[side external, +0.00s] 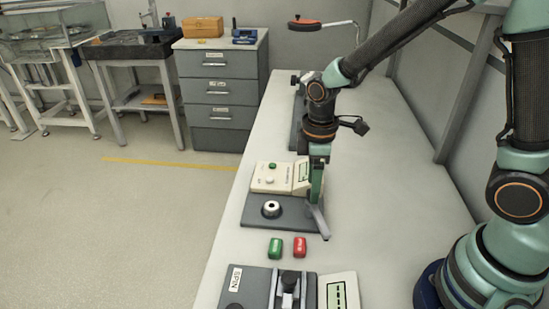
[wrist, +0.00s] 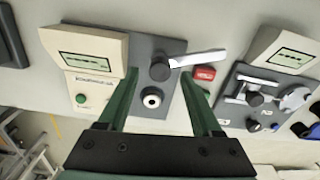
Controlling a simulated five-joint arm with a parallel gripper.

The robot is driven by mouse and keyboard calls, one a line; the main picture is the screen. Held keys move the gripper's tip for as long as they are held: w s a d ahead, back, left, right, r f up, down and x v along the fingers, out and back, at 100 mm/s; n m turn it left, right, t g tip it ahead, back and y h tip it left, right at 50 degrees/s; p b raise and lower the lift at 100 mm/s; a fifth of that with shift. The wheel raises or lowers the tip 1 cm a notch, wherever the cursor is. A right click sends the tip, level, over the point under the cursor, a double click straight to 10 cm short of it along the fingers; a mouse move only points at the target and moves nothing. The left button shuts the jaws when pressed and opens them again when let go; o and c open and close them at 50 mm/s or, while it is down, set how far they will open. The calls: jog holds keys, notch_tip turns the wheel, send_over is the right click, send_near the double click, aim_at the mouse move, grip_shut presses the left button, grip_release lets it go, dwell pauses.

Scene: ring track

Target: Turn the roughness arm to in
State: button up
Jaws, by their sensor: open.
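The roughness tester has a cream box with a screen (wrist: 88,60) and a dark base plate (wrist: 173,46). Its pale flat arm (wrist: 205,57) runs from a dark round pivot (wrist: 160,70) out to the right, past the plate's edge and away from the ring. In the side external view the arm (side external: 320,222) points toward the near side. A pale ring with a dark centre (wrist: 152,98) sits on the plate; it also shows in the side external view (side external: 271,208). My gripper (side external: 317,198) is above the plate, open and empty, its green fingers (wrist: 160,74) appearing either side of the pivot.
A green block (side external: 275,247) and a red block (side external: 299,247) lie on the bench between the tester and the spin station (side external: 255,286). Another instrument (side external: 297,125) stands behind. Bare bench (side external: 390,190) lies to the right. Drawers (side external: 218,95) stand beyond.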

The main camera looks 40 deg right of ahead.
jog(key=shift+f, duration=0.65)
grip_shut()
dwell(1.0)
